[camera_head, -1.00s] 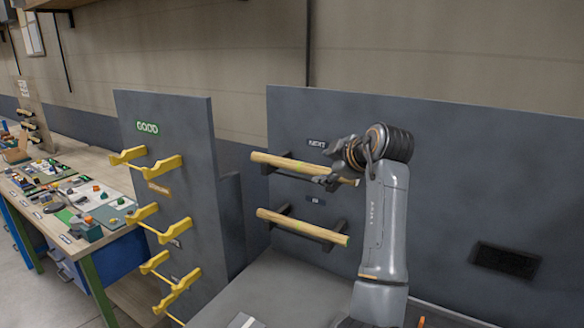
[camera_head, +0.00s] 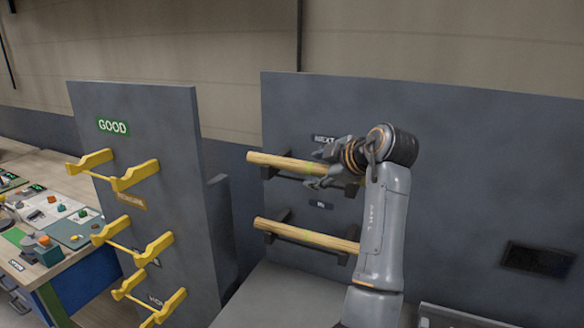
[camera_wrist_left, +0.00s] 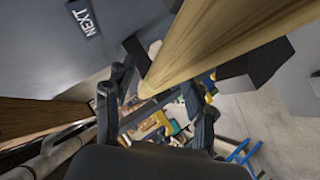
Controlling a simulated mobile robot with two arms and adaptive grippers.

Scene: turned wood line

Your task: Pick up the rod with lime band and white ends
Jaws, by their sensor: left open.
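The upper wooden rod (camera_head: 280,161) lies across the dark pegs under the NEXT label. A lime band (camera_head: 312,169) shows on it beside my left gripper; its near end looks plain wood, and I cannot make out white ends. My left gripper (camera_head: 322,167) is open at the rod's right part, one finger above and one below it in the head view. In the left wrist view, the rod (camera_wrist_left: 210,45) runs down toward the space between the open fingers (camera_wrist_left: 160,112). I cannot tell whether they touch it. My right gripper is not in view.
A second wooden rod (camera_head: 305,236) lies on the lower pegs under the IN label. A grey panel (camera_head: 150,120) marked GOOD with empty yellow hooks (camera_head: 135,175) stands to the left. A cluttered workbench (camera_head: 40,262) is at far left.

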